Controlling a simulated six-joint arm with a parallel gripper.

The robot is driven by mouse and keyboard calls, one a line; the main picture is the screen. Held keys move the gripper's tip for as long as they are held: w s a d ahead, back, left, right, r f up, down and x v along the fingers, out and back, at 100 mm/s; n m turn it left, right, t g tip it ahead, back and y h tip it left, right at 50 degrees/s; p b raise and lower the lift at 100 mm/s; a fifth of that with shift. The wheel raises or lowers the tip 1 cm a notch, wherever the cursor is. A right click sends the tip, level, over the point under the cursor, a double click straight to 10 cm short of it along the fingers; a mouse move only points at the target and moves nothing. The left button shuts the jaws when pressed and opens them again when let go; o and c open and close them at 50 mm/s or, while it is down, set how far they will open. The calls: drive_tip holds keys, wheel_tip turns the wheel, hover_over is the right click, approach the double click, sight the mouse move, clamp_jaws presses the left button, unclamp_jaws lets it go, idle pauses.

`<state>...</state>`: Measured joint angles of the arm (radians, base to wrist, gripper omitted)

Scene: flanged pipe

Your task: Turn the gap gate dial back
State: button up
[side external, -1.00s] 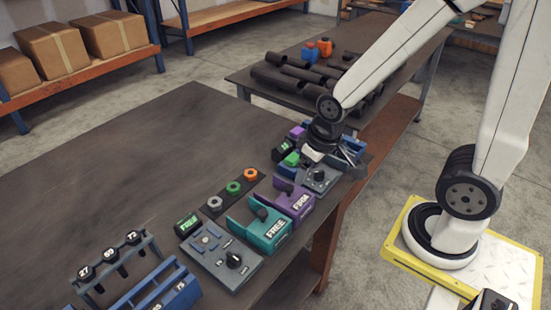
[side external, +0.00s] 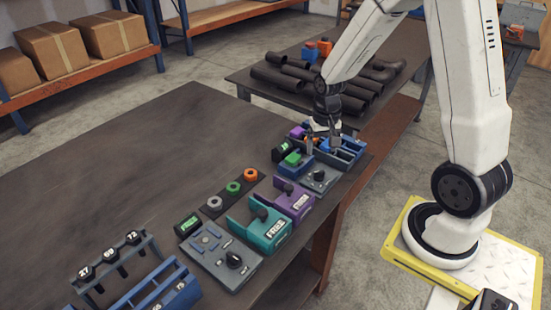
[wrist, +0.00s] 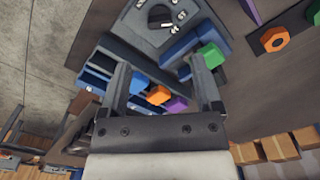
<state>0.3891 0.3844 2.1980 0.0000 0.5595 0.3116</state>
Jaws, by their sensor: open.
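A grey panel with a dark dial (side external: 319,175) stands near the right edge of the bench, beside a blue fixture (side external: 309,168) holding a green block (side external: 292,158). I cannot tell for certain that this is the gap gate dial. In the wrist view the dial (wrist: 160,17) is at the top, beyond my fingertips; its exact setting is unclear. My gripper (side external: 324,142) is open and apart from the dial, above the blue compartment tray (side external: 348,153). In the wrist view nothing is held between the fingers (wrist: 162,82).
Orange (wrist: 158,95), blue and purple blocks lie below my gripper.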

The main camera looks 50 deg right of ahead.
sight(319, 175)
drive_tip(key=shift+f, duration=0.15)
drive_tip(key=shift+f, duration=3.75)
clamp_jaws()
